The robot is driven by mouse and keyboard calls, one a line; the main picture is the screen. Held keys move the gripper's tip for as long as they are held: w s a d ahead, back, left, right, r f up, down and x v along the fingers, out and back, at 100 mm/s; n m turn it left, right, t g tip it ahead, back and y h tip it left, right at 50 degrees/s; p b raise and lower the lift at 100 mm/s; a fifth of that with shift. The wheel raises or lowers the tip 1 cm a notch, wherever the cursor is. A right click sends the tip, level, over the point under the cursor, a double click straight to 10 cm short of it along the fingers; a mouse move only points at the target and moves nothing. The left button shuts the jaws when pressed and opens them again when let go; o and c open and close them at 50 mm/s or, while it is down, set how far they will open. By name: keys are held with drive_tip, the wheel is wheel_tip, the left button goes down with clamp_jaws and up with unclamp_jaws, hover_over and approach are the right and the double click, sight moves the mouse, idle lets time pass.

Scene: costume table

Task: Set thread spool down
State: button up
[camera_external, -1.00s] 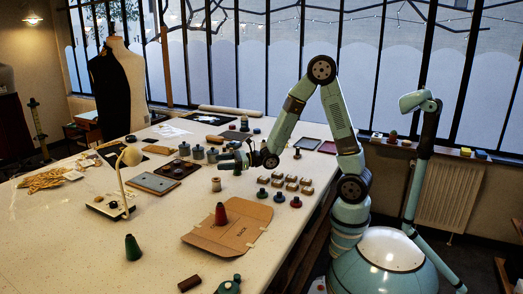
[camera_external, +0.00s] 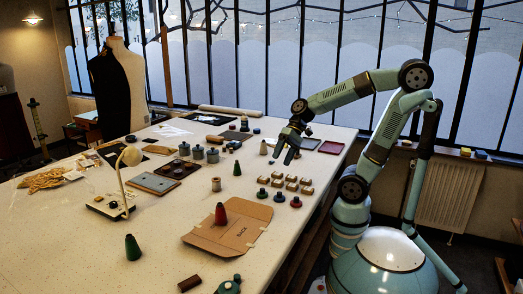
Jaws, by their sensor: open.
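A small dark green thread cone (camera_external: 237,169) stands upright on the white table (camera_external: 120,278), apart from my gripper. A beige thread spool (camera_external: 216,184) stands upright to its lower left. A red cone (camera_external: 221,214) stands on a flat cardboard piece (camera_external: 250,222). A larger green cone (camera_external: 133,248) stands at the front left, and a pale cone (camera_external: 263,147) stands just left of my gripper. My gripper (camera_external: 281,158) is open and empty, pointing down above the table, right of the small green cone and behind the small blocks.
Several pale blocks (camera_external: 278,183) and dark and coloured knobs (camera_external: 296,202) lie below my gripper. Grey pots (camera_external: 197,152), a dark tray (camera_external: 176,168) and a white lamp (camera_external: 130,157) stand to the left. The table's front left is mostly clear.

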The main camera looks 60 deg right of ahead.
drive_tip(key=s+d+r+n+t+h, duration=0.1)
drive_tip(key=s+d+r+n+h, duration=0.1)
drive_tip(key=d, duration=0.5)
drive_tip(key=s+d+r+n+t+h, duration=0.2)
drive_tip(key=d+h, duration=0.3)
drive_tip(key=d, duration=0.3)
drive_tip(key=shift+s+t+h, duration=0.3)
